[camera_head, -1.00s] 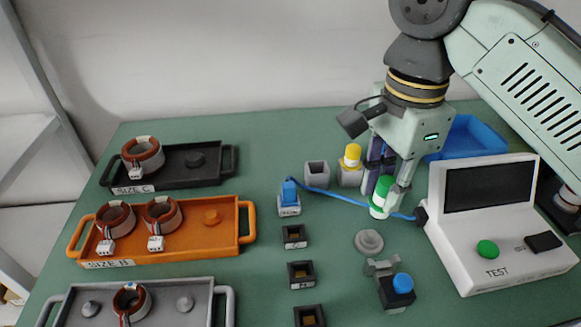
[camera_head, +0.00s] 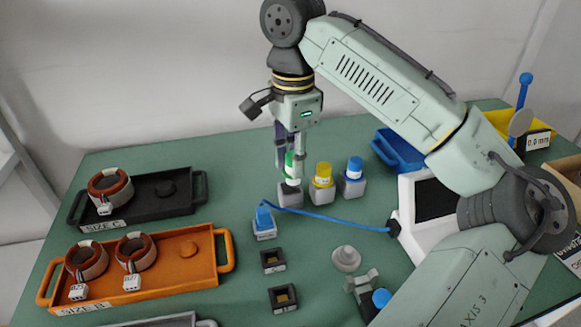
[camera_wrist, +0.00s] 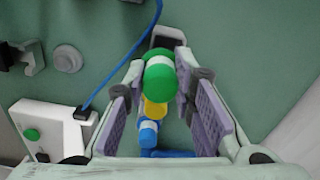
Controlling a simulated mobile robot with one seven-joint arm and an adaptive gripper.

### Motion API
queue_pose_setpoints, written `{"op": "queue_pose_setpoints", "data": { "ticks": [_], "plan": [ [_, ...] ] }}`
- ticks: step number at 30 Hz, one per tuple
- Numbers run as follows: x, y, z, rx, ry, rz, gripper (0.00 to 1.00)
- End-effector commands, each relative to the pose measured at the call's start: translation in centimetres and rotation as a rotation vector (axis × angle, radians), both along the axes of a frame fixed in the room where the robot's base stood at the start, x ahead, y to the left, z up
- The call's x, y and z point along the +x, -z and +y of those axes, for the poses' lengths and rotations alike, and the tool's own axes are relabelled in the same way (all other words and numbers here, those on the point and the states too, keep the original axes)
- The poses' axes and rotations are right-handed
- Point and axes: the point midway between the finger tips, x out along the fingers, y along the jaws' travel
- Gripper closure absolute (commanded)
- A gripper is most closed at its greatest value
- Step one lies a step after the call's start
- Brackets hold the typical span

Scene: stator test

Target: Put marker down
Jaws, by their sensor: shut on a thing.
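A green-topped marker with a white lower part (camera_head: 289,164) is upright between the fingers of my gripper (camera_head: 292,154). My gripper is shut on it, directly over the leftmost grey holder (camera_head: 290,196). The marker's lower end meets the holder's top in the head view; I cannot tell how far inside it is. In the wrist view the round green top (camera_wrist: 160,82) shows between the purple-padded fingers (camera_wrist: 162,72). A yellow-topped marker (camera_head: 323,170) and a blue-topped marker (camera_head: 354,166) stand upright in grey holders to the right.
A blue cable (camera_head: 330,217) runs from a blue plug (camera_head: 264,217) to the white tester (camera_head: 408,220), just in front of the holders. A blue bin (camera_head: 399,151) is behind right. Orange (camera_head: 200,272) and black (camera_head: 187,207) trays hold wound stators at left.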

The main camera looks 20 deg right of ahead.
Motion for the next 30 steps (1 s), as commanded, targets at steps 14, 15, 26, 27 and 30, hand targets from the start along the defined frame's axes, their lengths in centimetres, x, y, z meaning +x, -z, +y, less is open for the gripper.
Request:
{"op": "queue_pose_setpoints", "data": {
  "ticks": [14,15,26,27,30],
  "plan": [
    [0.7,3.6,0.2,-0.001,0.000,-0.001,1.00],
    [0.7,3.6,0.2,-0.001,0.000,-0.001,1.00],
    [0.7,4.5,0.2,0.001,0.000,-0.001,1.00],
    [0.7,4.4,0.2,0.000,0.000,-0.001,0.74],
    [0.7,4.4,0.2,0.000,0.000,-0.001,0.68]
  ]
}}
